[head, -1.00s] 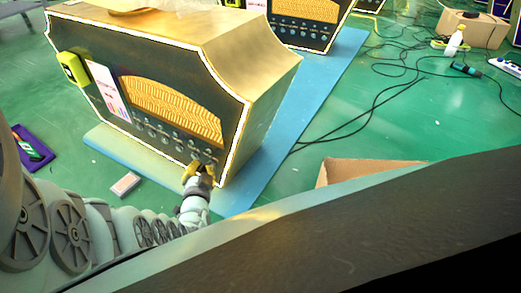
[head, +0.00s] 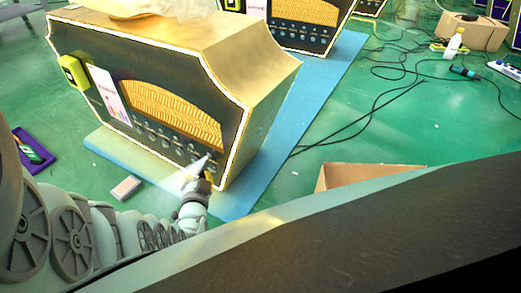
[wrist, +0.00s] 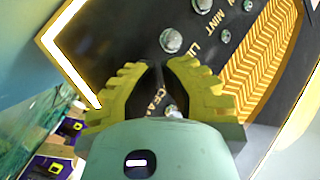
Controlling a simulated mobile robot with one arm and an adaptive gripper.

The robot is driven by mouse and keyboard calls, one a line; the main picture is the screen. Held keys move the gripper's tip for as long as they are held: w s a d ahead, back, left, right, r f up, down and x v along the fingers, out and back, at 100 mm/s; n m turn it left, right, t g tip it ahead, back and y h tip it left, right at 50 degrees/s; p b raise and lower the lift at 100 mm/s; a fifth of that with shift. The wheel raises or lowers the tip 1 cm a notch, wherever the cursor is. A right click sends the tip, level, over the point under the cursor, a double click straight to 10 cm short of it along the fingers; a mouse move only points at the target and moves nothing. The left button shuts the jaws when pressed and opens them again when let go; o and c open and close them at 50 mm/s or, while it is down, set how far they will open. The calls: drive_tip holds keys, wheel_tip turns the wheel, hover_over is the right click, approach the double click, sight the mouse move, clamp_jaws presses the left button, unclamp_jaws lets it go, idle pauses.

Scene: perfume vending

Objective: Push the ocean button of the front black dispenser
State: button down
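The front black dispenser (head: 130,58) has a dark face with a gold-white border, gold sides and a row of small round buttons below an orange grille. My gripper (head: 207,165) is at the lower right end of that row. In the wrist view my yellow toothed fingers (wrist: 159,65) are drawn together at the tips, close to the panel, holding nothing. An OCEAN label (wrist: 154,95) shows partly between them. A small round button (wrist: 172,111) beside it is partly hidden; I cannot tell whether I touch it.
Other round buttons (wrist: 171,40) with MINT and a partly hidden label are nearby. The dispenser stands on a blue mat (head: 325,75). A second dispenser (head: 302,35) is behind. A cardboard box (head: 350,174) lies right, cables (head: 375,110) cross the green floor, and a purple tray (head: 30,150) is left.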

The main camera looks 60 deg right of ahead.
drive_tip(key=shift+a, duration=0.3)
drive_tip(key=a+p, duration=0.1)
drive_tip(key=a, duration=0.4)
drive_tip(key=shift+p, duration=0.4)
drive_tip(key=shift+s+d, duration=0.1)
idle(0.5)
